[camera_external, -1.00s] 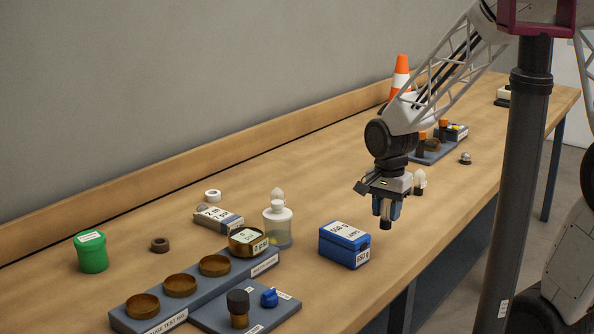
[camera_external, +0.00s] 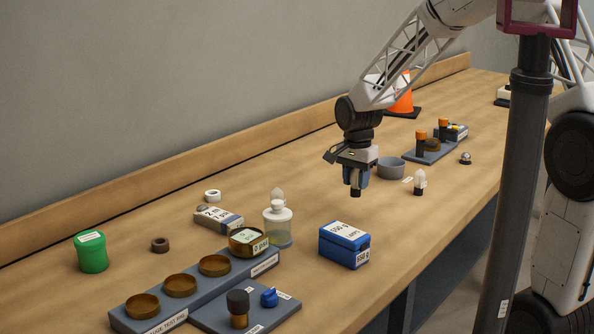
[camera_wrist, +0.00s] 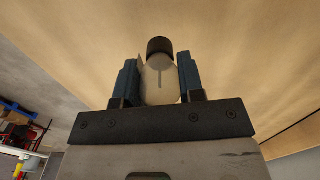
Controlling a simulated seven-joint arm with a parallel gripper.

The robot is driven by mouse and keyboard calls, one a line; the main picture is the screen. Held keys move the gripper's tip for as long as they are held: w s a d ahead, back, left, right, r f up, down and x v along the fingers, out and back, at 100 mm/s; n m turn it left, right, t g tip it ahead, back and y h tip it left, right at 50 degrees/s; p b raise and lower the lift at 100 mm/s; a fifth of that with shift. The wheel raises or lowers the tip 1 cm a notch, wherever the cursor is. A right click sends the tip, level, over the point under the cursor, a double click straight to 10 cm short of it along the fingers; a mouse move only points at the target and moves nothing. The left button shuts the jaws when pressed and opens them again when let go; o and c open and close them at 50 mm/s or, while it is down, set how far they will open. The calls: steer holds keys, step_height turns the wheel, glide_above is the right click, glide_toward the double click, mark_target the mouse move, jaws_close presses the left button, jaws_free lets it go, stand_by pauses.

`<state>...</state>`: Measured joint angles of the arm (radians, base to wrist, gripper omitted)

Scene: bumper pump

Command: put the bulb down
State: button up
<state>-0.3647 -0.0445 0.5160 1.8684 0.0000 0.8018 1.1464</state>
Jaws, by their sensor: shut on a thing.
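My gripper (camera_external: 356,178) is shut on a bulb and holds it above the middle of the bench, apart from the surface. In the wrist view the bulb (camera_wrist: 160,82) is pale, with a dark base pointing away from my gripper (camera_wrist: 160,85), and sits between the two blue fingers. In the external view its dark base shows below the fingertips, and the fingers hide most of the glass. A second pale bulb (camera_external: 420,179) with a dark base stands upright on the bench to the right.
A blue box (camera_external: 344,245), the bottle (camera_external: 279,227) and a gauge rail (camera_external: 205,292) are nearer. The bench (camera_external: 320,190) below my gripper looks clear.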

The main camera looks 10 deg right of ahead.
steer(key=shift+w+a, duration=0.1)
steer(key=shift+w, duration=0.85)
steer(key=shift+w, duration=0.1)
steer(key=w+a, duration=0.1)
steer(key=w, duration=0.4)
steer(key=w+a+f, duration=0.1)
steer(key=w+a, duration=0.1)
steer(key=w, duration=0.3)
steer(key=w+a, duration=0.2)
steer(key=w, duration=0.2)
steer(key=shift+w+a+f, duration=0.25)
steer(key=shift+w+f, duration=0.05)
steer(key=shift+w, duration=0.1)
steer(key=shift+f, duration=1.75)
steer(key=shift+f, duration=0.1)
steer(key=o, duration=0.9)
